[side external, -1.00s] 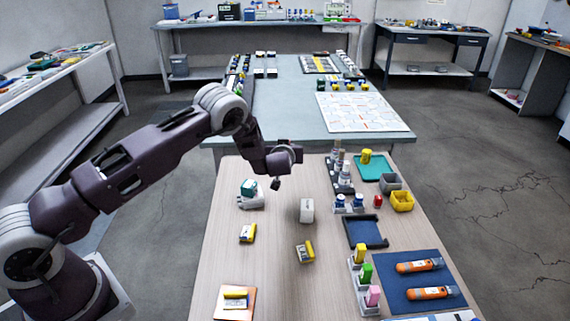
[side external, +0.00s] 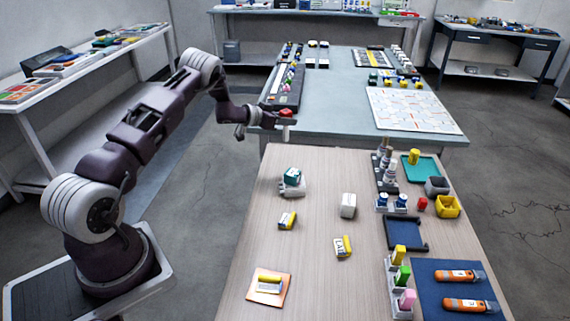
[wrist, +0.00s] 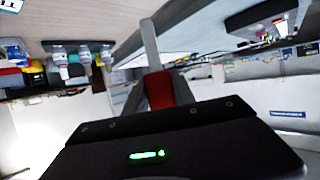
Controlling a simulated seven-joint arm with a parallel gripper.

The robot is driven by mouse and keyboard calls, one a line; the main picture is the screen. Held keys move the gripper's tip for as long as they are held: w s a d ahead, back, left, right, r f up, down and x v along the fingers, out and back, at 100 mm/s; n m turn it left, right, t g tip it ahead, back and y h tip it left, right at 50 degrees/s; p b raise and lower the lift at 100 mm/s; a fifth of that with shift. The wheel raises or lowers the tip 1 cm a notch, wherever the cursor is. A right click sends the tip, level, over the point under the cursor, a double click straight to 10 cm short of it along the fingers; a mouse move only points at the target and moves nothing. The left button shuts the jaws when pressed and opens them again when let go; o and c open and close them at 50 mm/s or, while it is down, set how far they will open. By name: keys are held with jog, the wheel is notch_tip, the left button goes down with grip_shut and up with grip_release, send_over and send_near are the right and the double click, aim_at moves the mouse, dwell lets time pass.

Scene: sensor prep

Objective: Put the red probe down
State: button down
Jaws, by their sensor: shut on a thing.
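The red probe (wrist: 158,88) sits in my gripper, with a pale stem reaching up from its red body in the wrist view. In the side external view its red part (side external: 286,112) shows at the end of my arm, with a pale part below it. My gripper (side external: 285,121) is shut on the probe and held out by the near left corner of the blue-grey table (side external: 330,100). The probe's height above the table is hard to judge. The fingertips are small in the side view.
A dark rack (side external: 284,92) with coloured pieces stands on the blue-grey table's left, and a white patterned sheet (side external: 413,110) lies at its right. The wooden table (side external: 300,245) in front holds small boxes, bottles, a yellow bin (side external: 447,207) and a blue mat (side external: 430,300).

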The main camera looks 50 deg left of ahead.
notch_tip(320, 180, down, 10)
jog(key=shift+s+a+r, duration=0.1)
jog(key=shift+s, duration=0.05)
jog(key=shift+f, duration=0.2)
jog(key=c, duration=1.1)
grip_release()
jog(key=shift+o, duration=0.2)
jog(key=shift+r, duration=0.1)
